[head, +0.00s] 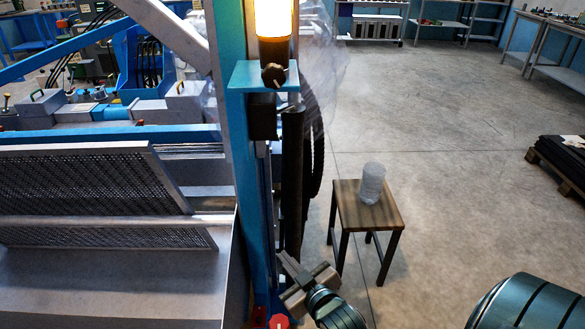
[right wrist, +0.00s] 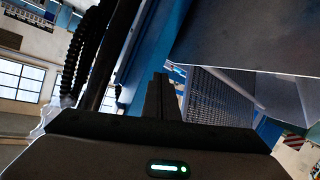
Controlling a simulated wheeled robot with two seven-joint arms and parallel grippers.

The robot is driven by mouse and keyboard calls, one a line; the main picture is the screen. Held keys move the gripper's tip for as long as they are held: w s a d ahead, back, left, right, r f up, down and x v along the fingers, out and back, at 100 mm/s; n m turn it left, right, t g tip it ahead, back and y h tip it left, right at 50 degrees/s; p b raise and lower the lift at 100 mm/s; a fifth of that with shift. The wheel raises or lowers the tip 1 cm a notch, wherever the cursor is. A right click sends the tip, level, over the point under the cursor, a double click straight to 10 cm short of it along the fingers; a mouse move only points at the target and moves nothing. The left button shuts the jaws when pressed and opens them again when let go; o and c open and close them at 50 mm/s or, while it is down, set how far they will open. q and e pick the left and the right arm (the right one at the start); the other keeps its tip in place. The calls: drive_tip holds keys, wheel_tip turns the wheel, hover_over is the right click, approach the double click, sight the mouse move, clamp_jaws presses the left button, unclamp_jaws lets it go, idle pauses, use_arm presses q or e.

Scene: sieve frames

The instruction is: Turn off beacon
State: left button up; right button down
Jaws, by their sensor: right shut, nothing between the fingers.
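The beacon (head: 273,18) is lit bright yellow-white at the top of the blue post in the head view. It stands on a small blue bracket (head: 250,76), with a dark round knob (head: 273,75) just below it. A red knob (head: 279,321) shows at the bottom edge, low on the post. My right gripper (head: 284,258) is shut and empty, well below the beacon and above the red knob, near the lower post. Its closed fingers (right wrist: 160,95) also show in the right wrist view. My left gripper is not in view.
Black hoses (head: 293,190) hang along the post. A small wooden stool (head: 346,205) with a translucent cup (head: 372,184) stands to the right. Mesh sieve panels (head: 80,182) fill the left. Open floor lies at the right, with a pallet (head: 555,170) at its edge.

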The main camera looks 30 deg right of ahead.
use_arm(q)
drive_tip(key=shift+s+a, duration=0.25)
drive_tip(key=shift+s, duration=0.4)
use_arm(e)
drive_tip(key=d+r+n+t, duration=0.2)
drive_tip(key=r+t, duration=0.4)
drive_tip(key=r, duration=0.9)
drive_tip(key=d+r+n+t, duration=0.2)
drive_tip(key=r+t, duration=0.4)
drive_tip(key=r, duration=0.9)
drive_tip(key=shift+t+h, duration=0.4)
drive_tip(key=shift+r, duration=0.1)
